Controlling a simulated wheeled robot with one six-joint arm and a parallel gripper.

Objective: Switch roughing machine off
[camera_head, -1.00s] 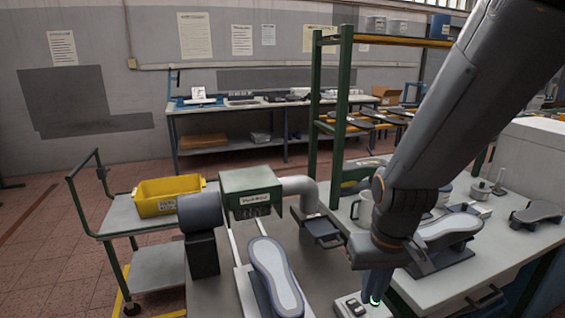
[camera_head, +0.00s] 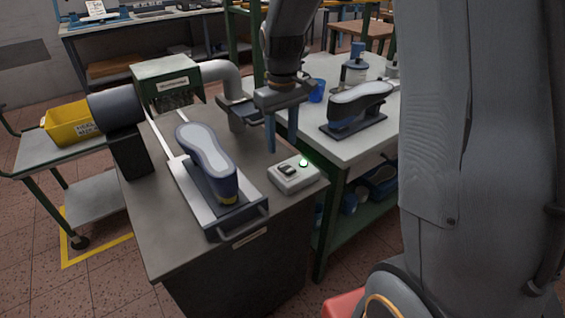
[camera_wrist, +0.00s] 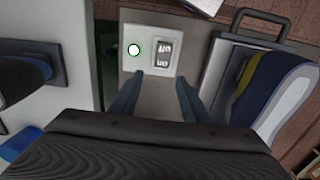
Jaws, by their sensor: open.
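The roughing machine stands on a grey bench, with a dark roller (camera_head: 115,105) and a green hood (camera_head: 168,82) joined to a grey duct. Its pale switch box (camera_head: 296,180) sits at the bench's right edge; it also shows in the wrist view (camera_wrist: 150,32). A green lamp (camera_head: 303,163) on the box is lit. Beside the lamp is a dark rocker switch (camera_wrist: 163,58) with pale markings; which side is pressed I cannot tell. My gripper (camera_head: 281,138) is open and empty, above and just behind the box, fingers pointing down. In the wrist view its fingertips straddle the box's near side.
A blue-grey shoe (camera_head: 206,155) lies on a slide left of the box. Another shoe on a stand (camera_head: 358,105) and a blue cup (camera_head: 316,90) are on the pale table at right. A yellow bin (camera_head: 72,125) rests on a trolley at left.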

